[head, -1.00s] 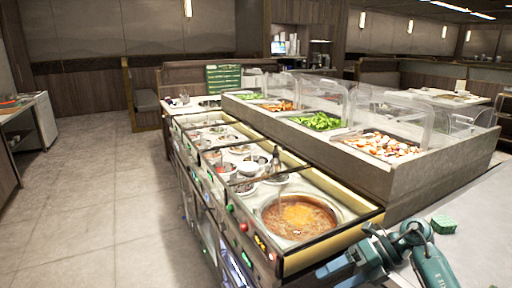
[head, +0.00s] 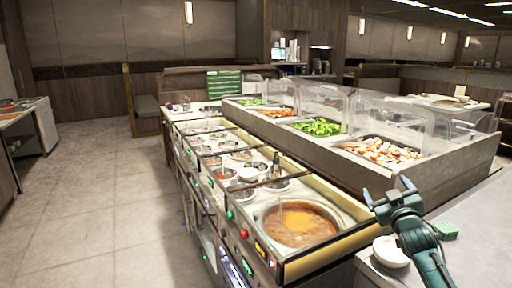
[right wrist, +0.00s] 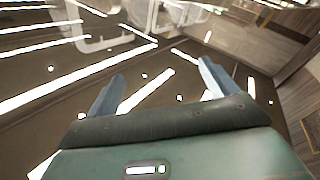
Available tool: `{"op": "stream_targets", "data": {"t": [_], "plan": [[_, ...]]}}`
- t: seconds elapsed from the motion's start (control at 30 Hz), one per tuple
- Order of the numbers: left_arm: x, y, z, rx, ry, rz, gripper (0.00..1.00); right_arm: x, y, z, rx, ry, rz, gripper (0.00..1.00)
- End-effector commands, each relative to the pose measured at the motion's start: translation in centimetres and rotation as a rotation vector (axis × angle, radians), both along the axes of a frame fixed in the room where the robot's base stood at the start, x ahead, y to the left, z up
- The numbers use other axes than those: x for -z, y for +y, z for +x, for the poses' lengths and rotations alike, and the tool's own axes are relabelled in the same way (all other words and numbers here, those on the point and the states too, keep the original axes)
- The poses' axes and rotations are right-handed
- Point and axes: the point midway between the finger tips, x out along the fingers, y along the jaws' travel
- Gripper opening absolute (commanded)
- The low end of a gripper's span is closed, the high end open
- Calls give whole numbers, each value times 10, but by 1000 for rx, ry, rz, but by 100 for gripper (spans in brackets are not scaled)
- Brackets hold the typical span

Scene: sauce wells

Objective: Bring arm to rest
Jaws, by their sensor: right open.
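My right gripper (head: 388,190) is raised at the lower right of the head view, over the grey counter near the front end of the sauce station. Its two fingers are spread apart and nothing is between them. In the right wrist view the open fingers (right wrist: 160,92) point toward the ceiling and its light strips. My left gripper is not in view.
The sauce station (head: 330,262) holds a large pot of reddish soup (head: 300,224) and several small bowls. A white bowl (head: 391,251) and a green sponge (head: 445,231) lie on the grey counter (head: 480,255). Glass-guarded food trays (head: 383,151) stand behind. The left floor (head: 95,190) is clear.

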Motion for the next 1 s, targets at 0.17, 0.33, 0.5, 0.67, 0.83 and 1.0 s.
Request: {"op": "stream_targets", "data": {"t": [0.17, 0.33, 0.5, 0.67, 0.83, 1.0], "plan": [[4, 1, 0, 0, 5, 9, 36, 61, 12, -14, -3, 185, 139, 87], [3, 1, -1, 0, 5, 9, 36, 122, 46, -54, -56, 264, 147, 87], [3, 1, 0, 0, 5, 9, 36, 190, 89, -117, -118, 370, 176, 87], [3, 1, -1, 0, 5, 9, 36, 252, 137, -208, -185, 495, 237, 87], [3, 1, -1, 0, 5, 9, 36, 286, 180, -310, -232, 619, 327, 87], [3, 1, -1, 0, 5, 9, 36, 292, 203, -374, -247, 696, 396, 87]]}}
